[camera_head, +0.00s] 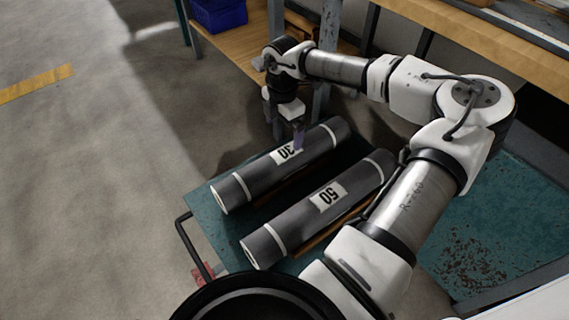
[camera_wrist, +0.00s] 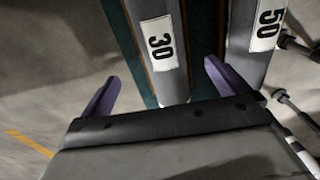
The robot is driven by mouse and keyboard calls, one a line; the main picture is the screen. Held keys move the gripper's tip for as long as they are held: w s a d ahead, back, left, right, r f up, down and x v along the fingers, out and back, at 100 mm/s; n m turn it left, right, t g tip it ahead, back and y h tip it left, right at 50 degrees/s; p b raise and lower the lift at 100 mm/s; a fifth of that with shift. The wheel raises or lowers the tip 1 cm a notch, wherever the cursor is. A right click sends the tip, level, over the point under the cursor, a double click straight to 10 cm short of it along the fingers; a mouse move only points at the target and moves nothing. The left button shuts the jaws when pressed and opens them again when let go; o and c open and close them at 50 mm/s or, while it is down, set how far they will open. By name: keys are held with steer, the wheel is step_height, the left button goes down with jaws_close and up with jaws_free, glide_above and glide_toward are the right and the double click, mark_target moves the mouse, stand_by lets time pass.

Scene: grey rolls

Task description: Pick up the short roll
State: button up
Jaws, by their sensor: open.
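Two dark grey rolls with white end bands lie side by side. The roll labelled 30 (camera_head: 240,189) is the shorter one and lies on the left. The longer roll labelled 50 (camera_head: 292,222) lies to its right. In the wrist view, the 30 roll (camera_wrist: 172,87) shows between my fingers and the 50 roll (camera_wrist: 247,68) is outside the right finger. My gripper (camera_head: 286,136) points down at the 30 roll, near its label. Its purple fingers are spread and empty in the wrist view (camera_wrist: 162,74). I cannot tell the exact height of the fingertips against the roll.
The rolls lie on a worn teal cart top (camera_head: 462,262) with a dark handle (camera_head: 188,245) at its left. A wooden shelf bench (camera_head: 240,45) with a blue bin (camera_head: 218,14) stands behind. Open concrete floor is at left.

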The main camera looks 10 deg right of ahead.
mark_target(286, 151)
step_height(286, 151, down, 7)
steer(key=shift+r+b, duration=0.2)
steer(key=shift+b, duration=0.45)
steer(key=f, duration=0.1)
steer(key=f+b, duration=0.1)
steer(key=f, duration=0.1)
steer(key=f+b, duration=0.1)
steer(key=f, duration=0.1)
steer(key=shift+s+d+f, duration=0.1)
steer(key=shift+d+f, duration=0.05)
steer(key=shift+d, duration=0.2)
steer(key=c, duration=1.3)
